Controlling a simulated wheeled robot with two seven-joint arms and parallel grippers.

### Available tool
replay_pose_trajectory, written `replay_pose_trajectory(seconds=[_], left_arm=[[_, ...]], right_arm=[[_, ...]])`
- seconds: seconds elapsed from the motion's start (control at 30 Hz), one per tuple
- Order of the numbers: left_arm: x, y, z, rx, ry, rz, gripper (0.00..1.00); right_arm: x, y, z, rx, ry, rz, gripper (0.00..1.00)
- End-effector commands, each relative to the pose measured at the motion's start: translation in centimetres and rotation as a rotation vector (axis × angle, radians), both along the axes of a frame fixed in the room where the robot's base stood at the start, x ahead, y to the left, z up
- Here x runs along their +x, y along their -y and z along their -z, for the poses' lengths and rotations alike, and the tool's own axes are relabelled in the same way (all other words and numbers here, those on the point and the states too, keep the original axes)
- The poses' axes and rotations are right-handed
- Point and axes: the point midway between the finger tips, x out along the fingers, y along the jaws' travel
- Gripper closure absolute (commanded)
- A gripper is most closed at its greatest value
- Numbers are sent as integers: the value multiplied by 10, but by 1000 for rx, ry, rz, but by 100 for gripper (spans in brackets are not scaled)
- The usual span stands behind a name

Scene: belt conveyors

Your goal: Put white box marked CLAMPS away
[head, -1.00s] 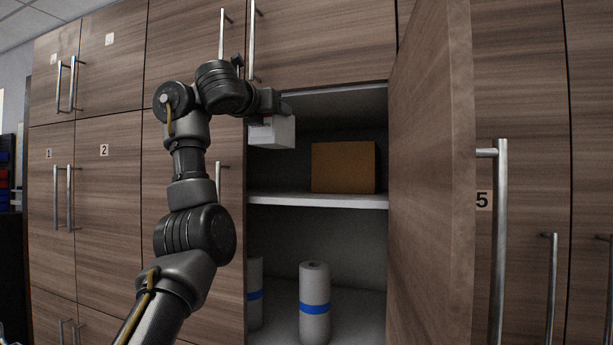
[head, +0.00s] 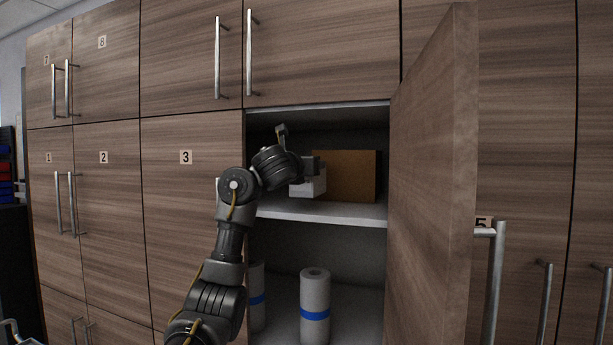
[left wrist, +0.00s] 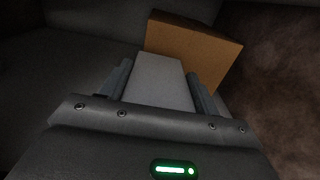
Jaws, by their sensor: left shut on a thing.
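My left gripper (head: 309,167) is shut on a white box (head: 313,187) inside the open cupboard, a little above the upper shelf (head: 330,211). No marking on the box can be read. In the left wrist view the box (left wrist: 160,82) sits between the two fingers of the gripper (left wrist: 161,92). A brown box (head: 350,176) stands on the same shelf, just right of the white box. It also shows beyond the white box in the left wrist view (left wrist: 200,52). My right gripper is not in view.
The open door (head: 430,180) stands out on the right of the compartment. White rolls with blue bands, one in front (head: 315,305), stand on the lower shelf. Closed numbered doors with bar handles surround the opening. The shelf front is bare.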

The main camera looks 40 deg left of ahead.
Motion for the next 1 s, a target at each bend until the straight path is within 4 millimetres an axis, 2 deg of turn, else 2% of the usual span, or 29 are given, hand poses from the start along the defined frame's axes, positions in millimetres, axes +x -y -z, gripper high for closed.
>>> replay_pose_trajectory(seconds=[0.03, 0.3, 0.77, 0.8, 0.93, 1.0], left_arm=[[5, 1, 5, 3, -5, 0, 71], [4, 1, 29, 0, -2, 1, 71], [3, 1, 37, 1, 0, 1, 71], [4, 1, 37, 1, -3, 1, 34], [4, 1, 37, 1, -3, 1, 17], [4, 1, 37, 1, -3, 1, 17]], right_arm=[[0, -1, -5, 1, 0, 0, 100], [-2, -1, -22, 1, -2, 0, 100], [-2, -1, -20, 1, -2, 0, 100], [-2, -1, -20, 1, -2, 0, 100], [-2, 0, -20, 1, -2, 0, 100], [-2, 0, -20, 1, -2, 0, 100]])
